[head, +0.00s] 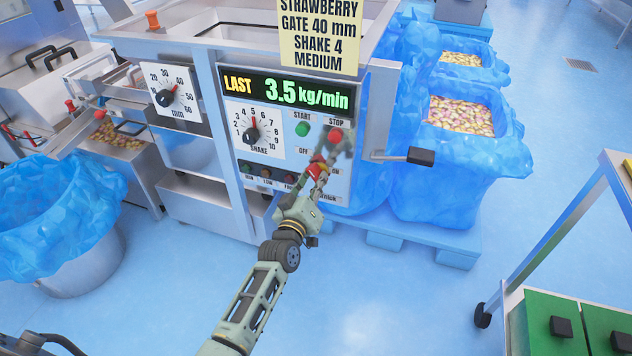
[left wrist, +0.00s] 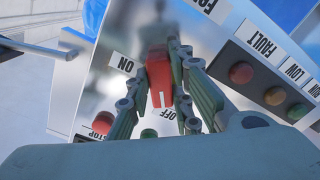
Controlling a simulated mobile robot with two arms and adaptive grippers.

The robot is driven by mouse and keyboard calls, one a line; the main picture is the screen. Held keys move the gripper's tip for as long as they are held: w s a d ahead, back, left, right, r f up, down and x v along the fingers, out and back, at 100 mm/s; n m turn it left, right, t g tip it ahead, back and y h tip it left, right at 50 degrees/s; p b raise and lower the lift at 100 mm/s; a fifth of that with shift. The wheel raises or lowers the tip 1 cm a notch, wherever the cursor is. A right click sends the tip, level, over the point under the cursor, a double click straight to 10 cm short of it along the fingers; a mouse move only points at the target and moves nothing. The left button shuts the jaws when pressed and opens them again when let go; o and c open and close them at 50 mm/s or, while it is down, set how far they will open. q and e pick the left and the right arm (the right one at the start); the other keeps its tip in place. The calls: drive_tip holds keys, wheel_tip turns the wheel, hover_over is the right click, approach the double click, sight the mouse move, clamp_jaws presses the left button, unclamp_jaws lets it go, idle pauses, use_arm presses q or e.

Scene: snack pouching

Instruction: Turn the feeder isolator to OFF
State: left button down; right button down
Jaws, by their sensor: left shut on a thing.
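The feeder isolator is a red handle (head: 317,166) low on the right of the machine's control panel, between the OFF and ON labels. In the left wrist view the red handle (left wrist: 160,76) stands between my fingers, with ON to its left and OFF below it. My left gripper (head: 319,172) is shut on the handle; its fingers (left wrist: 161,70) lie on both sides of it. The fingers hide part of the isolator and its labels in the head view. My right gripper is not in view.
The green START button (head: 302,129) and red STOP button (head: 335,135) sit just above the isolator. A SHAKE dial (head: 253,132) and indicator lamps (head: 265,172) are to its left. A black-ended lever (head: 420,156) juts out at right, near blue-lined bins (head: 455,185).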

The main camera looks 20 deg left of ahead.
use_arm(q)
drive_tip(key=c, duration=1.6)
unclamp_jaws()
drive_tip(key=shift+o, duration=0.2)
drive_tip(key=s, duration=1.2)
drive_tip(key=shift+a, duration=0.2)
